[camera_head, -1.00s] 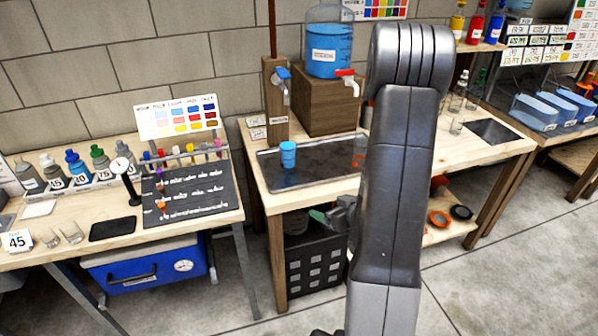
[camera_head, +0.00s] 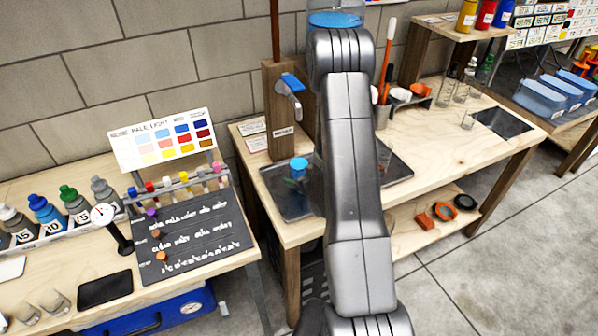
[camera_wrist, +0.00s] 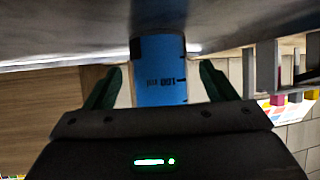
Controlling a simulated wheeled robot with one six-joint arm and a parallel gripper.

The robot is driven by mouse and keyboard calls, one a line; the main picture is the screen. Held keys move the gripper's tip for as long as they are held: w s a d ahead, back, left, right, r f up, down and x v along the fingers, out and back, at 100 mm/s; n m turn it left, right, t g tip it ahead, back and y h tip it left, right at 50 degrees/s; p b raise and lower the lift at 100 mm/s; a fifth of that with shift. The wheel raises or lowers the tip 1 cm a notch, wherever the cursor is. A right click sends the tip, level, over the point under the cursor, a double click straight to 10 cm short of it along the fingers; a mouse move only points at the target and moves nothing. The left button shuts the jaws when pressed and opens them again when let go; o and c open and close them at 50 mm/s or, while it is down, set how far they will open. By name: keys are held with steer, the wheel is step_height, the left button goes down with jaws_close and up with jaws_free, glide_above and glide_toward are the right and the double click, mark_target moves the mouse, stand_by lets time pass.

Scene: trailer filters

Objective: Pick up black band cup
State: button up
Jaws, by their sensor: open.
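A blue cup (camera_head: 299,168) stands on the dark metal tray (camera_head: 283,203) under the tap, just left of my arm in the head view. In the wrist view, which looks upside down, the blue cup (camera_wrist: 160,82) shows black "100 ml" lettering and small black marks; I cannot clearly make out a full black band. My gripper (camera_wrist: 161,69) is open, with one green finger on each side of the cup and a visible gap on both sides. In the head view my arm hides the gripper and part of the tray.
A wooden post with a blue-handled tap (camera_head: 288,95) stands behind the cup. Glassware (camera_head: 462,88) stands on the right part of the bench (camera_head: 440,130). A side table with bottles and a black board (camera_head: 195,235) is at left.

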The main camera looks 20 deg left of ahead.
steer(key=shift+w+a, duration=0.1)
steer(key=shift+a, duration=0.05)
steer(key=c, duration=1.2)
steer(key=shift+r, duration=0.25)
steer(key=shift+r+b, duration=0.45)
steer(key=shift+r, duration=4.2)
